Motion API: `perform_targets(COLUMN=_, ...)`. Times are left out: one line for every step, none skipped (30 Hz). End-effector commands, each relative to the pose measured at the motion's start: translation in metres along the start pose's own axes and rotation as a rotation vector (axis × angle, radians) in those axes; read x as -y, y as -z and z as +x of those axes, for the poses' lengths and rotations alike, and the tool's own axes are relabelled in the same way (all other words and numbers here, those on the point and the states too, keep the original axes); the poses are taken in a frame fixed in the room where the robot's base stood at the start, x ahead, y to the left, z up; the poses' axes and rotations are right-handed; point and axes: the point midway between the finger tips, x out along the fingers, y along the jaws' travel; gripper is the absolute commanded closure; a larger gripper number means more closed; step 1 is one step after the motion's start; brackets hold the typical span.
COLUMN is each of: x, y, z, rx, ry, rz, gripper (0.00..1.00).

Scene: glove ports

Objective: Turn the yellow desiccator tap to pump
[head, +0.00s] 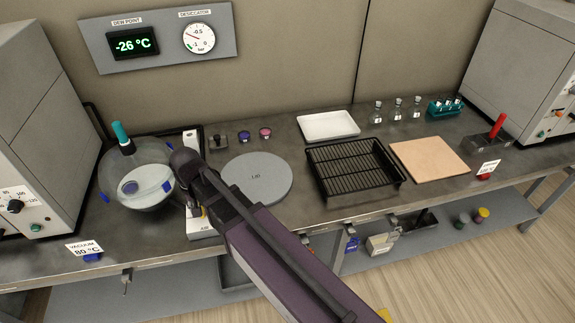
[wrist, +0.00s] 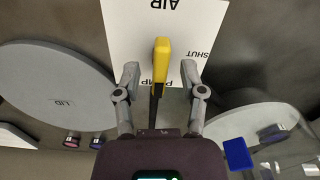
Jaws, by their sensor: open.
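The yellow tap (wrist: 161,62) stands over a white plate (wrist: 125,30) marked AIR, SHUT and PUMP in the wrist view. Its yellow handle lies between AIR and PUMP and partly covers the word PUMP; a dark part runs on below it. I cannot tell for sure which mark it points to. My gripper (wrist: 160,78) is open, with one finger on each side of the handle and a gap on both sides. In the head view my arm and gripper (head: 198,208) hide most of the tap and part of the white plate (head: 205,233).
The glass desiccator (head: 140,180) with a teal knob stands close on the left. The grey lid disc (head: 258,180) lies close on the right. A black rack tray (head: 350,170) and a tan board (head: 430,158) are farther right. The gauge panel (head: 160,40) is behind.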

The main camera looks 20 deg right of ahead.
Motion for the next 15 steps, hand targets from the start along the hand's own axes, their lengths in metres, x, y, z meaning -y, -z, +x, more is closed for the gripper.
perform_targets(x=0.0, y=0.0, z=0.0, rx=0.0, ry=0.0, rz=-0.029, gripper=0.47)
perform_targets(x=0.0, y=0.0, z=0.0, rx=0.0, ry=0.0, rz=-0.049, gripper=0.47)
perform_targets(x=0.0, y=0.0, z=0.0, rx=0.0, ry=0.0, rz=-0.075, gripper=0.47)
perform_targets(x=0.0, y=0.0, z=0.0, rx=0.0, ry=0.0, rz=-0.095, gripper=0.47)
perform_targets(x=0.0, y=0.0, z=0.0, rx=0.0, ry=0.0, rz=-0.115, gripper=0.47)
perform_targets(x=0.0, y=0.0, z=0.0, rx=0.0, ry=0.0, rz=-0.142, gripper=0.47)
perform_targets(x=0.0, y=0.0001, z=0.0, rx=0.0, ry=0.0, rz=-0.161, gripper=0.47)
perform_targets(x=0.0, y=0.0001, z=0.0, rx=0.0, ry=0.0, rz=-0.182, gripper=0.47)
perform_targets(x=0.0, y=0.0, z=0.0, rx=0.0, ry=0.0, rz=-0.208, gripper=0.47)
perform_targets(x=0.0, y=0.0, z=0.0, rx=0.0, ry=0.0, rz=-0.228, gripper=0.47)
perform_targets(x=0.0, y=0.0001, z=0.0, rx=0.0, ry=0.0, rz=-0.247, gripper=0.47)
perform_targets(x=0.0, y=0.0, z=0.0, rx=0.0, ry=0.0, rz=-0.274, gripper=0.47)
perform_targets(x=0.0, y=0.0, z=0.0, rx=0.0, ry=0.0, rz=-0.294, gripper=0.47)
perform_targets(x=0.0, y=0.0, z=0.0, rx=0.0, ry=0.0, rz=-0.313, gripper=0.47)
perform_targets(x=0.0, y=0.0, z=0.0, rx=0.0, ry=0.0, rz=-0.34, gripper=0.47)
